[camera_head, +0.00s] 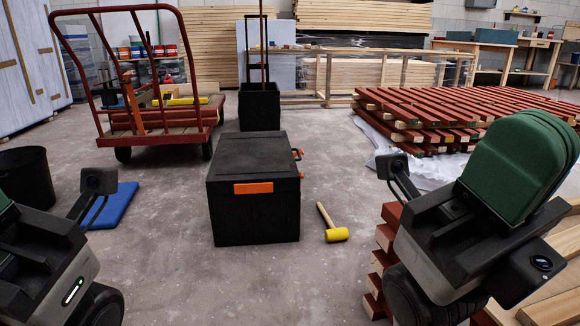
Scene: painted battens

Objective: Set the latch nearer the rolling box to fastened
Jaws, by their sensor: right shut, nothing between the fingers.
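A black chest (252,215) stands on the floor at the centre, with its lid down and an orange bar (253,187) on its front. The black rolling box (259,108) with a tall pull handle stands behind the chest, closest to the far latch. My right gripper (522,150), with green fingers, is shut and empty at the right, well apart from the chest. My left gripper (4,203) is mostly cut off at the left edge.
A yellow-headed mallet (336,234) lies right of the chest. A red cart (150,138) stands at back left, a blue mat (112,205) and black bin (27,178) at left. Red battens (430,112) are stacked at right. Floor around the chest is mostly clear.

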